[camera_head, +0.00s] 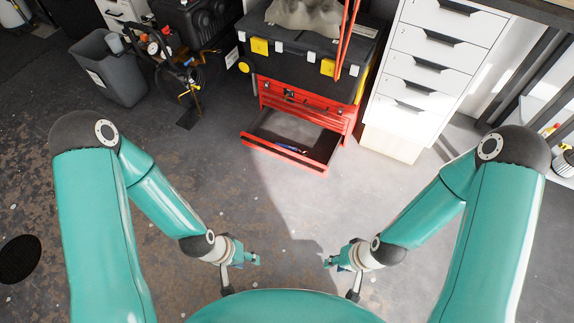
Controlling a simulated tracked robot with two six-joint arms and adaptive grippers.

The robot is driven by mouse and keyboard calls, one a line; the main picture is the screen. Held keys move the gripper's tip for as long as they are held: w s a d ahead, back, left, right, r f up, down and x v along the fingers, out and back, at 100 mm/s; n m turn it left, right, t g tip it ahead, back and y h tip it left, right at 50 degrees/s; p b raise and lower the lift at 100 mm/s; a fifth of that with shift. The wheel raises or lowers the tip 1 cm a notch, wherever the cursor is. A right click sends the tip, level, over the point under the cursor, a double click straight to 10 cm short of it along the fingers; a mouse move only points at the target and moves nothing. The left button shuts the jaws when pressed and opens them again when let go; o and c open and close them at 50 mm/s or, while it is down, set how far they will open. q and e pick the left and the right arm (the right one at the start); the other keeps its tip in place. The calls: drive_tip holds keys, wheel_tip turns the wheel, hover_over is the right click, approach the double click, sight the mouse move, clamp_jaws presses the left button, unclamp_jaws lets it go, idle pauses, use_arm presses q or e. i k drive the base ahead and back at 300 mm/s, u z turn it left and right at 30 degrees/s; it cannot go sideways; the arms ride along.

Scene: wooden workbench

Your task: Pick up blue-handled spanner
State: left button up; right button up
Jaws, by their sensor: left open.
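A small blue object (287,147), which may be the handle of the blue-handled spanner, lies in the open bottom drawer (325,166) of a red tool chest (312,101). It is too small to make out fully, and other small items near it are unclear. My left gripper (257,260) is open and empty, above the floor in front of the drawer, well short of it. My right gripper (329,261) hangs opposite it, also clear of the drawer; its jaws are too small to read.
A black toolbox (300,58) with yellow latches sits on the red chest. A white drawer cabinet (433,62) stands to the right. A grey bin (112,72) and a black machine (168,60) stand to the left. The floor before the drawer is clear.

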sight(288, 147)
drive_tip(key=u, duration=0.1)
drive_tip(key=i, duration=1.4)
drive_tip(key=z, duration=0.85)
drive_tip(key=i, duration=0.35)
drive_tip(key=z, duration=0.2)
drive_tip(key=k, duration=0.9)
drive_tip(key=z, duration=0.15)
drive_tip(key=i, duration=0.9)
drive_tip(key=u, duration=0.05)
